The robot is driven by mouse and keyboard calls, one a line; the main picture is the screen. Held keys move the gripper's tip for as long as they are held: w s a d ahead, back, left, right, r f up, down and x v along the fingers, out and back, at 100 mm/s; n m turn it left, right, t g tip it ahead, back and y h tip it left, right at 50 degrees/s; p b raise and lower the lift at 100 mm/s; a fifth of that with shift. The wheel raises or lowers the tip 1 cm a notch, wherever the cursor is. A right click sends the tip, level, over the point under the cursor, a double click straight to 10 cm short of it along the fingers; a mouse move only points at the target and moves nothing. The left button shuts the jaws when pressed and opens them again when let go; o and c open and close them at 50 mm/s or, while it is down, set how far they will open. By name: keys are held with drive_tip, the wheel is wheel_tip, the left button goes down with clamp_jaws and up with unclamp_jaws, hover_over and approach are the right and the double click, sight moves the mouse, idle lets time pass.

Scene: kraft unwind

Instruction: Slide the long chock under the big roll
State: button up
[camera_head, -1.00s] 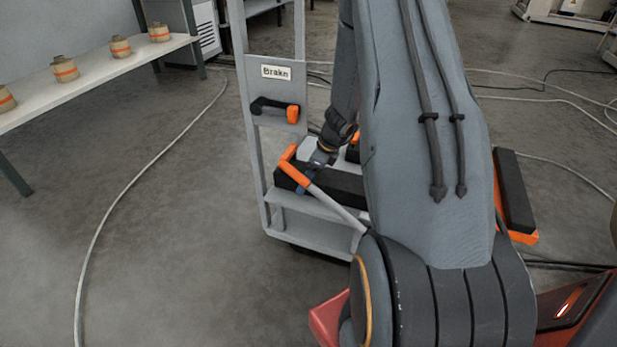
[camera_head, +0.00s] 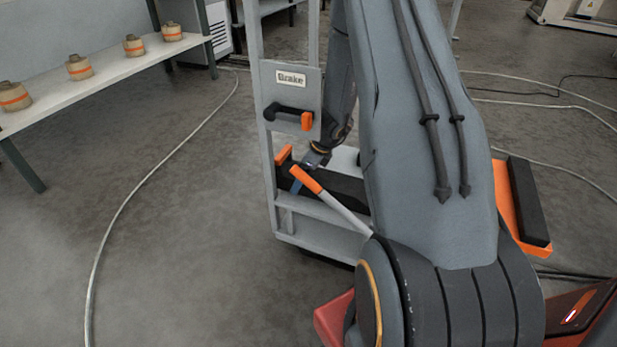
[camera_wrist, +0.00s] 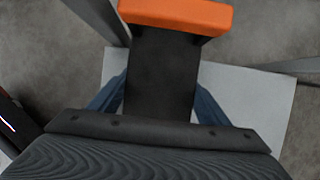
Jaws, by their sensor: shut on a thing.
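The long chock is a black bar with an orange end (camera_wrist: 165,75). In the wrist view it lies between the two blue fingers of my gripper (camera_wrist: 160,98), which is shut on it. In the head view the chock (camera_head: 347,192) is over the lower deck of the grey cart, partly hidden behind my arm. My gripper (camera_head: 308,175) is at its left part, near the orange end. I cannot tell whether the chock touches the deck. The big roll is not visible in either view.
The grey cart (camera_head: 325,240) has an upright frame, a "Brake" sign and a black-orange handle. A grey bar with an orange grip (camera_head: 306,179) slants in front. A black block on an orange plate (camera_head: 528,200) is at right. Cables cross the floor.

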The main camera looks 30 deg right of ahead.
drive_tip(key=shift+w+a, duration=0.25)
drive_tip(key=shift+w, duration=0.05)
drive_tip(key=o, duration=1.6)
drive_tip(key=shift+o, duration=0.2)
drive_tip(key=shift+p+v, duration=1.65)
drive_tip(key=shift+v, duration=2.25)
drive_tip(key=shift+d, duration=0.1)
